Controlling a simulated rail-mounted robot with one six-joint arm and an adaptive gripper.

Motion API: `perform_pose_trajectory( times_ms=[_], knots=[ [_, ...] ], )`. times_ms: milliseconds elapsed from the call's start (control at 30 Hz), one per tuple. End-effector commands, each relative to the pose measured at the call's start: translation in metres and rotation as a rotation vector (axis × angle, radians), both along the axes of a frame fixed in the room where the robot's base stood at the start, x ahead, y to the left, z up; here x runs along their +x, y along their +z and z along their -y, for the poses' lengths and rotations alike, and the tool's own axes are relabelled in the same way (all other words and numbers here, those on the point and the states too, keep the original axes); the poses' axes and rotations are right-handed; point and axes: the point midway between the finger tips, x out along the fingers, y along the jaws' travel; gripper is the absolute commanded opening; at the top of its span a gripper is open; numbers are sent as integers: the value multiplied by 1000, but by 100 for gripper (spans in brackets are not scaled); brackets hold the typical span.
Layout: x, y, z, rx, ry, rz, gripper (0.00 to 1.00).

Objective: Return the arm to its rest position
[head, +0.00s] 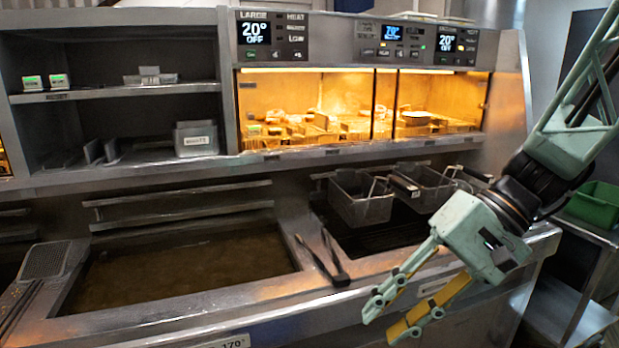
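My arm comes in from the upper right in the head view. My gripper (383,322) hangs in front of the counter's front edge, right of the middle. Its two fingers point down and left, and they are spread apart. Nothing shows between them, so it is open and empty. It touches nothing that I can see.
A vat of brown oil (185,273) lies at the left. Dark tongs (322,258) lie on the divider beside it. Wire baskets (362,200) stand behind my gripper. A lit warming cabinet (350,105) holds food. A green bin (596,205) stands at the right.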

Motion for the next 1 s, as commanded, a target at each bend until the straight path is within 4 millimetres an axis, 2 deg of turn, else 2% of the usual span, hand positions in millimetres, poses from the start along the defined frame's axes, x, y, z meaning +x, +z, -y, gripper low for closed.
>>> perform_pose_trajectory(
  times_ms=[500,1000],
  knots=[
    [-57,21,5,-201,65,62,26],
    [-101,38,22,-387,96,157,26]
  ],
)
